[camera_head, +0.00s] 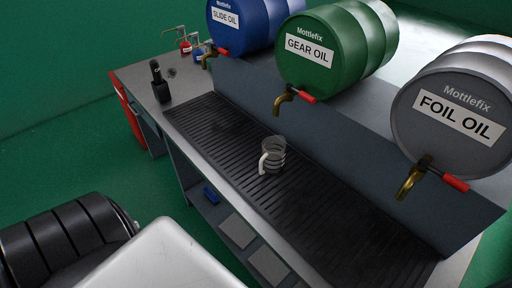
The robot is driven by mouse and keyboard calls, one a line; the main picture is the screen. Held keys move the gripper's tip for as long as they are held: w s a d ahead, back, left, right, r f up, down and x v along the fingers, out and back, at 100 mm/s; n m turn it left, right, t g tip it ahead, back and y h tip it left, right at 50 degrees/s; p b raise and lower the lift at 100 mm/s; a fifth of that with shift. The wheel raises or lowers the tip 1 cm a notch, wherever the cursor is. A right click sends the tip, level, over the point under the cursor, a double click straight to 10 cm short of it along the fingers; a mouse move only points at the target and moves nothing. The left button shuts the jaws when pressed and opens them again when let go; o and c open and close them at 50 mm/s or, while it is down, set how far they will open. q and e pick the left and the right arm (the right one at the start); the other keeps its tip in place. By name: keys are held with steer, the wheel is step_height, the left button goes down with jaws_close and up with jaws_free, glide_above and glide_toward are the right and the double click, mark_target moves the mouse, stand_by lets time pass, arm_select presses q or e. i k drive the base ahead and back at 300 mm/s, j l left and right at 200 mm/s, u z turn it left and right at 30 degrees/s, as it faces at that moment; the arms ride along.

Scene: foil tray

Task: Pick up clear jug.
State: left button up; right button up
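The clear jug (273,155) stands upright on the black ribbed drip mat (325,202) of the bench, roughly in the middle of the head view. It is see-through, with dark mat lines showing through it. Its pale handle (263,163) faces left, toward the near edge of the bench. Neither of my grippers can be seen, and nothing touches the jug.
Blue (240,22), green (322,50) and grey (450,115) drums with brass taps lie behind the mat. A black item (160,88) and small red and blue cans stand at the bench's far left end. Green floor is open at left.

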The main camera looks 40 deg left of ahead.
mark_target(274, 148)
steer(key=u, duration=1.1)
